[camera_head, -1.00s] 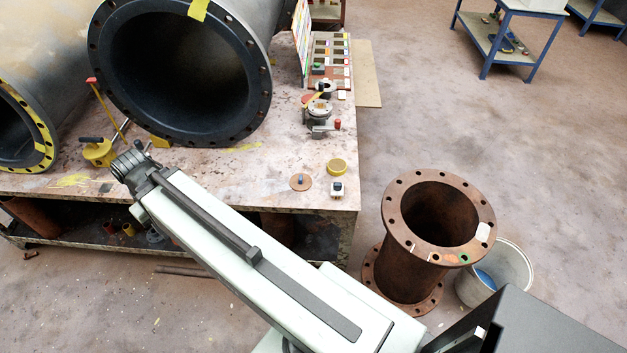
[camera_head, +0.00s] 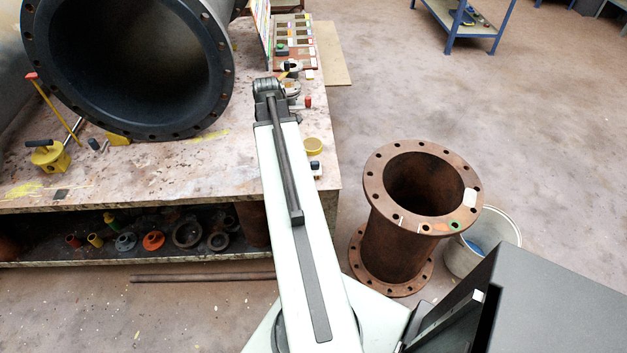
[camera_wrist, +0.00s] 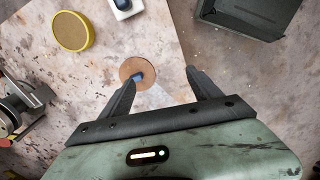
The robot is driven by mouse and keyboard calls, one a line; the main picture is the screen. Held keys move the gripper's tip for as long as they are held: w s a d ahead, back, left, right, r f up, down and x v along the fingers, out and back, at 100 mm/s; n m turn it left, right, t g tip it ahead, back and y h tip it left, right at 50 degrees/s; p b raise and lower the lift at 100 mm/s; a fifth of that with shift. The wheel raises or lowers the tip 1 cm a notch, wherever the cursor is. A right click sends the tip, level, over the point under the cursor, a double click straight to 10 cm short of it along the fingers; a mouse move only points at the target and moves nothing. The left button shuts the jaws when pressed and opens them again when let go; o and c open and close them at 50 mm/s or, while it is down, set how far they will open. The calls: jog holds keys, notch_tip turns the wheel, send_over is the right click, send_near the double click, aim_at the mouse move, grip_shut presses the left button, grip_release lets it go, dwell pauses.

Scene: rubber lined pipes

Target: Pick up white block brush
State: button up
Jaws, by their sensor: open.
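A small white block with a dark top, likely the white block brush (camera_head: 316,168), sits near the right edge of the workbench (camera_head: 200,165), just right of my arm. It also shows in the wrist view (camera_wrist: 124,8), partly cut off by the top edge. My gripper (camera_wrist: 160,78) is open and empty above the bench, with its fingers spread. The block lies beyond the left fingertip, apart from it. In the head view the wrist end of my arm hides the fingers. A brown disc (camera_wrist: 131,66) with a blue thing on it lies near the left finger.
A yellow round tin (camera_head: 313,146) stands beside the block. A metal clamp-like device (camera_wrist: 18,105) is at the wrist view's left. A large black-lined pipe (camera_head: 222,60) rests on the bench. A rusty flanged pipe (camera_head: 400,240) and white bucket (camera_head: 505,235) stand on the floor.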

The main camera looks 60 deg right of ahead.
jog(key=n+b, duration=0.1)
jog(key=n, duration=0.1)
send_near(314, 162)
notch_tip(314, 162, down, 5)
jog(key=shift+d+f, duration=0.15)
jog(key=shift+f, duration=0.05)
notch_tip(314, 162, down, 8)
jog(key=b, duration=0.8)
jog(key=shift+r, duration=0.15)
grip_shut()
jog(key=shift+r, duration=0.1)
notch_tip(314, 162, up, 10)
jog(key=p, duration=1)
